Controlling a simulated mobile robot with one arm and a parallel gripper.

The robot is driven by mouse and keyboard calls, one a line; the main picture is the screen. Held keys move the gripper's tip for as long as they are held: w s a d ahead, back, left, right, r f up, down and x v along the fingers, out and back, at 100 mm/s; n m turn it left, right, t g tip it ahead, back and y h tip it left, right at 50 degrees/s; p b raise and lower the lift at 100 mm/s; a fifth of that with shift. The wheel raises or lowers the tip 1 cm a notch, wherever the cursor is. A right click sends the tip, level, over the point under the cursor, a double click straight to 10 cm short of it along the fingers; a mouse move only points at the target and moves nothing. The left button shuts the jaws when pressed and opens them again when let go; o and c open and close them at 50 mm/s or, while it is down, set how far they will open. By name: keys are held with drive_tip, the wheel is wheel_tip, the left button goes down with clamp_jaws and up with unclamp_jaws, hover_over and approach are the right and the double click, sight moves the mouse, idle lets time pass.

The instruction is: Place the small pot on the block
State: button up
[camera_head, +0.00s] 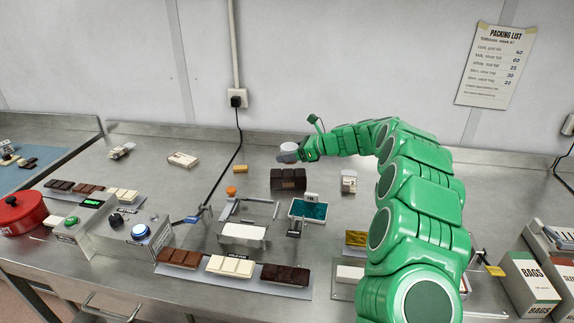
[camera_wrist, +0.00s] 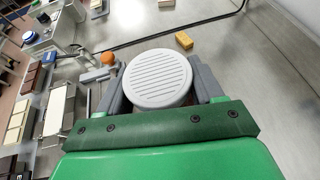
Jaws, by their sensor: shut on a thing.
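The small pot (camera_head: 290,146) is white and round. In the wrist view its pale, ribbed round top (camera_wrist: 158,78) faces the camera between the two grey fingers. My gripper (camera_head: 288,153) is shut on it, one finger on each side. The block (camera_head: 288,180) is dark brown and sits on the steel bench. In the head view the pot appears just above and behind the block; the gap between them is hard to judge. I cannot make out the block in the wrist view, where the pot and gripper cover the middle.
A yellow piece (camera_head: 240,169) and an orange knob (camera_head: 231,190) are left of the block. A teal tray (camera_head: 308,210) and a metal frame stand in front of it. A small white box (camera_head: 349,182) is to its right. The bench behind is mostly clear.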

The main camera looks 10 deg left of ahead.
sight(287, 172)
drive_tip(key=shift+w+a+f, duration=0.25)
drive_tip(key=shift+w+f, duration=0.5)
drive_tip(key=shift+f, duration=0.1)
drive_tip(key=shift+w+a+f, duration=0.25)
drive_tip(key=shift+w+f, duration=0.5)
drive_tip(key=shift+f, duration=1.7)
drive_tip(key=shift+f, duration=0.15)
drive_tip(key=o, duration=1.1)
